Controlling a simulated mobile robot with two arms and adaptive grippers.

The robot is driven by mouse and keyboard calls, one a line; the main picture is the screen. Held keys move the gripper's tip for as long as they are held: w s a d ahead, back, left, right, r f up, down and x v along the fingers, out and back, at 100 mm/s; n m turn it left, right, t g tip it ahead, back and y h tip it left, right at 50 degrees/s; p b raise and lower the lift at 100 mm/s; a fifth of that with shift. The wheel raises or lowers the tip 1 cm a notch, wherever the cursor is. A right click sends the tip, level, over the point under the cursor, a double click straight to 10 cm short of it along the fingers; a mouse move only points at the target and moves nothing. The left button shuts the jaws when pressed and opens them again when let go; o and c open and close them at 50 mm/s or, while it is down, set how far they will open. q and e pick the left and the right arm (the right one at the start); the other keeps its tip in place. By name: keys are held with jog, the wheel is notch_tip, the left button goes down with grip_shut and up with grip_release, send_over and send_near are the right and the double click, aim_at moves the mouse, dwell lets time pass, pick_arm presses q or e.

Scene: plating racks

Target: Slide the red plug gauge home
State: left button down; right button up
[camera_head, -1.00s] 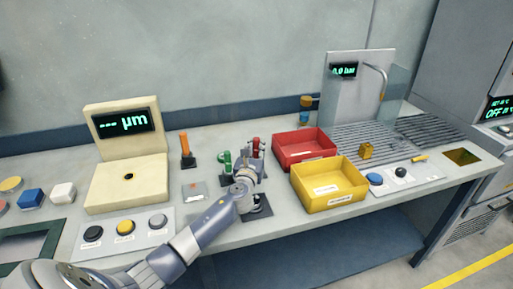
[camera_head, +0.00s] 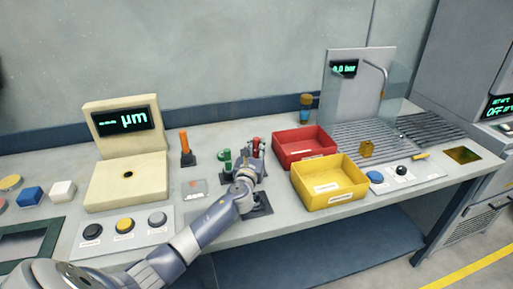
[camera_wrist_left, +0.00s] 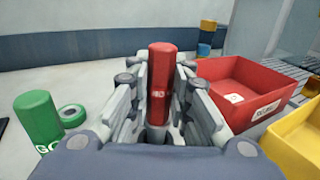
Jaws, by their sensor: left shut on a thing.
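The red plug gauge (camera_wrist_left: 158,78) stands upright between the fingers of my left gripper (camera_wrist_left: 157,100) in the left wrist view, with its red handle above the fingertips. My left gripper is shut on it. A grey metal cylinder shows below the red handle, partly hidden by the fingers, so I cannot tell how deep it sits in anything. In the head view the red gauge (camera_head: 257,143) shows just beyond my left gripper (camera_head: 252,160), low over the bench by a dark stand (camera_head: 262,207). My right gripper is not in view.
A green gauge (camera_wrist_left: 38,120) and a green ring (camera_wrist_left: 72,115) stand close on the left. A red bin (camera_head: 303,147) and a yellow bin (camera_head: 330,185) stand on the right. A beige measuring unit (camera_head: 128,185) and an orange-handled tool (camera_head: 185,145) are farther left.

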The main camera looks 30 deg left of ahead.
pick_arm(q)
jog(key=shift+f+b, duration=1.05)
jog(key=shift+f, duration=0.3)
dwell(0.4)
jog(key=c, duration=1.4)
grip_release()
jog(key=shift+s, duration=0.1)
jog(key=v, duration=1.2)
